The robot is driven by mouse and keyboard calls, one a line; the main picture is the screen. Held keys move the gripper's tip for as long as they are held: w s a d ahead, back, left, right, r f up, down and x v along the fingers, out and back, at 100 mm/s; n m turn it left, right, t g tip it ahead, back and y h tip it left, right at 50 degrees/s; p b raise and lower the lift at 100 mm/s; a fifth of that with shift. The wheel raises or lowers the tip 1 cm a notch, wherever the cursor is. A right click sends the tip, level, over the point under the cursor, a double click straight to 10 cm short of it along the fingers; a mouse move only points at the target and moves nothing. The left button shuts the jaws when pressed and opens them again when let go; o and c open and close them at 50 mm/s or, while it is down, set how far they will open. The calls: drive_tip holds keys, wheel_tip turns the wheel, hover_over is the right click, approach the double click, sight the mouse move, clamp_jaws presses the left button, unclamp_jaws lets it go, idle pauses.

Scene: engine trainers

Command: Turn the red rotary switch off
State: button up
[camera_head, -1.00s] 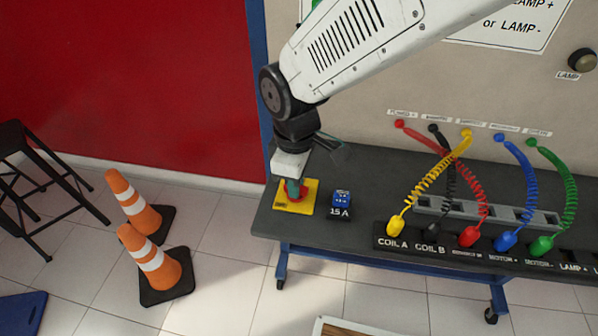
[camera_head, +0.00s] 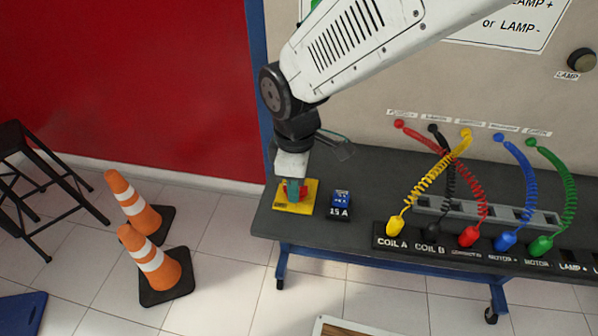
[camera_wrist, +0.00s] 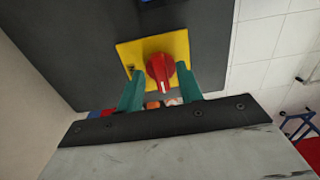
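The red rotary switch (camera_wrist: 160,69) sits on a square yellow plate (camera_wrist: 128,52) on the dark bench top. In the head view the yellow plate (camera_head: 309,199) is at the bench's left end, and the red knob (camera_head: 303,188) is partly hidden behind my gripper (camera_head: 293,191). In the wrist view my gripper (camera_wrist: 160,80) has its two green fingers apart, one on each side of the knob. A small gap shows at the left finger; I cannot tell whether the right finger touches. The knob's white mark points toward the gripper's base.
A blue 15 A block (camera_head: 341,200) stands just right of the yellow plate. Several coloured coiled cables run to a labelled terminal strip (camera_head: 460,252) farther right. Two orange cones (camera_head: 152,260) and a black stool (camera_head: 38,170) stand on the floor to the left.

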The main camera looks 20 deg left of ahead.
wheel_tip(320, 180, up, 8)
drive_tip(key=shift+f, duration=0.1)
idle(0.5)
idle(0.4)
drive_tip(key=shift+d, duration=0.1)
drive_tip(key=s+d+r+m, duration=0.2)
drive_tip(key=d+m, duration=0.4)
drive_tip(key=d, duration=0.6)
drive_tip(key=s+d+r+m+t, duration=0.1)
drive_tip(key=s+d+r+m, duration=0.2)
drive_tip(key=d, duration=1)
drive_tip(key=s+d+r+m, duration=0.2)
drive_tip(key=s+d+m, duration=0.4)
drive_tip(key=d+m, duration=0.4)
drive_tip(key=d, duration=0.3)
drive_tip(key=shift+s+r, duration=0.15)
drive_tip(key=shift+s, duration=0.05)
